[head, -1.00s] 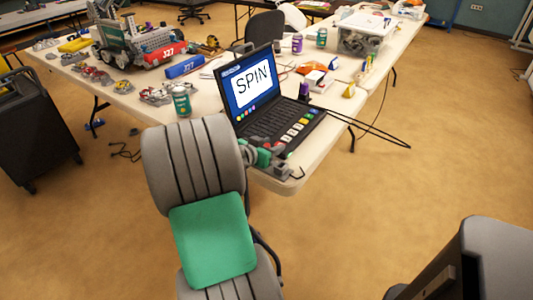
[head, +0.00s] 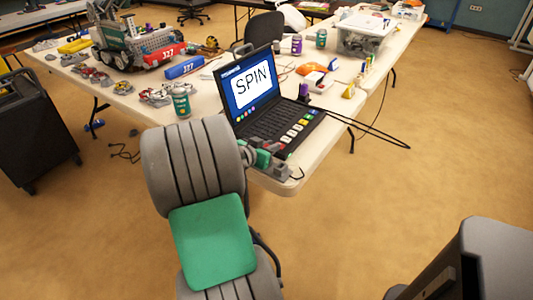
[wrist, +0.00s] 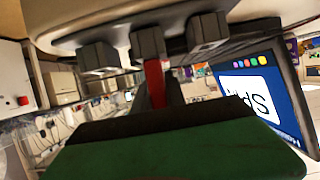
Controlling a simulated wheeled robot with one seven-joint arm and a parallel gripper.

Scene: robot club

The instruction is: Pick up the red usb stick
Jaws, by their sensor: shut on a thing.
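The red usb stick (wrist: 154,80) shows in the wrist view as a narrow upright red strip, with dark grey parts beside it. My gripper (wrist: 157,92) is shut on it; the dark green and black body of my gripper fills the bottom of that view and hides part of the grip. In the head view my gripper (head: 281,169) is at the near corner of the pale table, just in front of the laptop.
The open laptop (head: 268,125) reading SPIN stands close behind my gripper; its screen (wrist: 262,90) is upside down in the wrist view. A green-labelled can (head: 181,103) stands left of it on the pale table (head: 205,100).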

